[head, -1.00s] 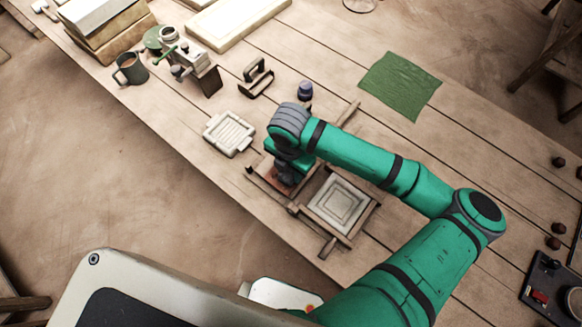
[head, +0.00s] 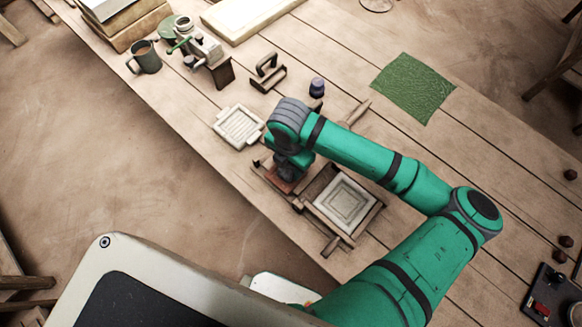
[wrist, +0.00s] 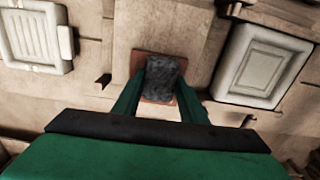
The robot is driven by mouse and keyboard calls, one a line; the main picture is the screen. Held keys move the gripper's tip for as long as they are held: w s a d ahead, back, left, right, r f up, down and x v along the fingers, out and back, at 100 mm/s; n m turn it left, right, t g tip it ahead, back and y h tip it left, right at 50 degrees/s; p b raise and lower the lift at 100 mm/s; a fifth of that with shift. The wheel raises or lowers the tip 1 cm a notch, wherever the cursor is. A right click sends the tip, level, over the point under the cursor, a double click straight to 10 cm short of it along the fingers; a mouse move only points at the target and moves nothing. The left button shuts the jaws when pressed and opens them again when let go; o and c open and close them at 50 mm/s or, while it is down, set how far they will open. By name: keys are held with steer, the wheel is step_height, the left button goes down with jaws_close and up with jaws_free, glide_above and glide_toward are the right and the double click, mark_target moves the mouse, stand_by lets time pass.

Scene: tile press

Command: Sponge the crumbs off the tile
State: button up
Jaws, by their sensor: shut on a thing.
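My gripper (wrist: 160,84) is shut on a dark grey, rough sponge (wrist: 163,72), seen from above in the wrist view. The sponge is over the middle of a reddish-brown tile (wrist: 137,64), whose edges show around it; I cannot tell whether they touch. In the head view the tile (head: 284,185) lies in the press bed, partly hidden by my gripper (head: 290,168). The press's pale ridged plate (head: 345,203) sits in a wooden frame to the right, and it also shows in the wrist view (wrist: 262,66). No crumbs can be made out; the sponge covers much of the tile.
A pale ridged tray (head: 238,127) lies just left of the press. Behind are a wooden-handled tool (head: 267,74), a small dark jar (head: 317,87), a mug (head: 145,57) and a clamp-like device (head: 200,50). A green cloth (head: 413,88) lies at the back right, with bare table around it.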

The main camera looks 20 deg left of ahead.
steer(key=shift+w+a, duration=0.25)
steer(key=shift+a, duration=0.15)
steer(key=shift+w+d, duration=0.25)
steer(key=shift+w, duration=0.3)
steer(key=shift+w+d, duration=0.2)
steer(key=shift+w, duration=0.35)
steer(key=shift+s+d+f, duration=0.1)
steer(key=shift+s+d, duration=0.15)
steer(key=shift+d, duration=0.35)
steer(key=shift+s+d, duration=0.2)
steer(key=shift+d, duration=0.4)
steer(key=shift+s+a, duration=0.25)
steer(key=shift+s, duration=0.35)
steer(key=shift+s+a, duration=0.25)
steer(key=shift+s, duration=0.3)
steer(key=shift+a, duration=0.15)
steer(key=shift+w+a, duration=0.2)
steer(key=shift+a, duration=0.3)
steer(key=shift+a, duration=0.1)
